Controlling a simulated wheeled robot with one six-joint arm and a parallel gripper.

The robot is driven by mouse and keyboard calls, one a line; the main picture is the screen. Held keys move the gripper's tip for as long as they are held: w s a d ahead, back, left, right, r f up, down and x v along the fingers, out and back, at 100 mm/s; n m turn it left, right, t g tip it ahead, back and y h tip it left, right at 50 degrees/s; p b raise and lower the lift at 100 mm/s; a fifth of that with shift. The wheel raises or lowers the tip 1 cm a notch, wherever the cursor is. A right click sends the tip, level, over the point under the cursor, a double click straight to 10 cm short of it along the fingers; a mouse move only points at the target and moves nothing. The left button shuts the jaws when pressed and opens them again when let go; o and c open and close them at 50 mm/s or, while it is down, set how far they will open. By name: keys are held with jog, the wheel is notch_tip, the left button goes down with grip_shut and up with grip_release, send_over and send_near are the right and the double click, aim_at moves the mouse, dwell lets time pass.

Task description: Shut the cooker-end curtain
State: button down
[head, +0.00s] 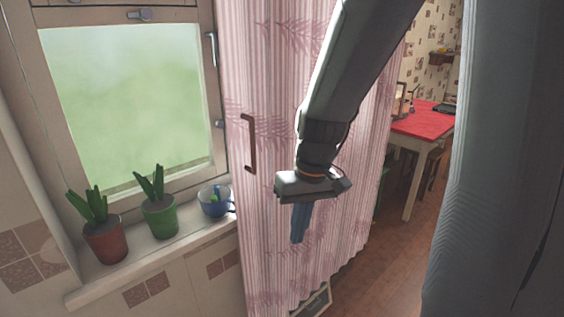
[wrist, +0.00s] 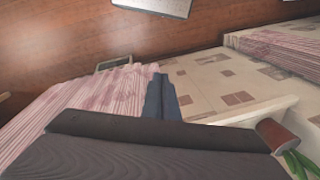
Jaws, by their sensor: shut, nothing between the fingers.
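A pink striped curtain with a leaf pattern (head: 265,75) hangs at the right side of the window in the head view. A brown upright handle (head: 250,143) is on its left part. My gripper (head: 298,238) points down in front of the curtain, to the right of the handle and lower than it. The gripper is shut and empty. In the wrist view its blue fingers (wrist: 161,95) are together, with the curtain (wrist: 75,105) to their left. A second pink striped piece of cloth (wrist: 285,50) shows at the right of the wrist view. I cannot tell which curtain is the cooker-end one.
On the window sill (head: 85,290) stand a red pot plant (head: 105,240), a green pot plant (head: 160,218) and a blue cup (head: 214,201). A red-topped table (head: 424,120) stands at the back right. Wooden floor (head: 385,265) lies open between.

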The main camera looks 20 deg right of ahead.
jog(key=w+d+r+y, duration=0.2)
jog(key=w+d+r, duration=0.1)
jog(key=w+r, duration=0.3)
jog(key=n+t+y, duration=0.3)
send_near(268, 164)
jog(key=s+d+r, duration=0.2)
jog(key=s, duration=0.4)
jog(key=shift+y, duration=0.3)
jog(key=p+x, duration=0.3)
jog(key=x, duration=0.6)
jog(key=shift+w+a+f+p, duration=0.2)
jog(key=shift+w+f+p, duration=0.05)
jog(key=shift+w+p, duration=0.05)
jog(key=shift+s+a+r+p, duration=0.15)
jog(key=shift+a+r+p, duration=0.15)
jog(key=shift+a, duration=0.25)
jog(key=shift+s+a+r+p, duration=0.2)
jog(key=shift+a+p, duration=0.2)
jog(key=shift+a, duration=0.8)
